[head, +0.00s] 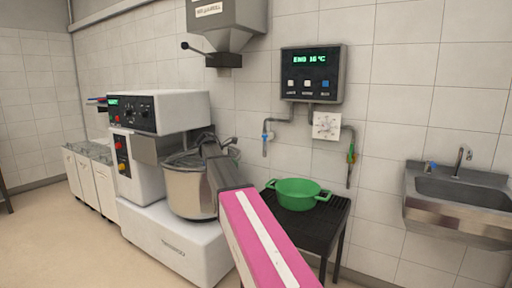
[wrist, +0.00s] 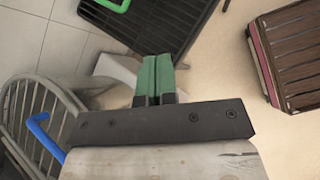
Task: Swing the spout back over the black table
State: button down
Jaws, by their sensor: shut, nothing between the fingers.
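My gripper (wrist: 158,62) shows in the wrist view with its two green fingers pressed together and nothing between them. In the head view my arm reaches to the mixer bowl (head: 190,190); the fingers cannot be made out there. The black table (head: 325,222) stands right of the bowl; its slatted top also shows in the wrist view (wrist: 165,25). A grey pipe with a blue part (head: 266,138) hangs from the wall unit, left of the table. A second pipe (head: 349,172) hangs at its right. I cannot tell which is the spout. A blue bar (wrist: 45,138) lies left of my gripper.
A green pot (head: 298,194) stands on the black table. The wire guard (wrist: 30,110) is close at left in the wrist view. The control box (head: 312,75) is on the wall, a sink (head: 455,205) at right.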

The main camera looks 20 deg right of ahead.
jog(key=w+r+n+g+h, duration=0.15)
jog(key=w+r, duration=0.25)
jog(key=r, duration=0.8)
jog(key=s+d+f, duration=0.1)
jog(key=d+f, duration=0.1)
jog(key=d, duration=0.4)
jog(key=d+f, duration=0.3)
jog(key=d, duration=0.4)
jog(key=shift+s, duration=0.35)
jog(key=shift+d+n+t+h, duration=0.2)
jog(key=shift+n+t+h, duration=0.05)
jog(key=s+d+n+t, duration=0.1)
jog(key=s+d, duration=0.2)
jog(key=d, duration=0.6)
jog(key=shift+s+d, duration=0.25)
jog(key=shift+d, duration=0.15)
jog(key=shift+d, duration=0.1)
jog(key=s+a+f+v, duration=0.1)
jog(key=s+f+v, duration=0.1)
jog(key=v, duration=1.2)
jog(key=shift+a, duration=0.25)
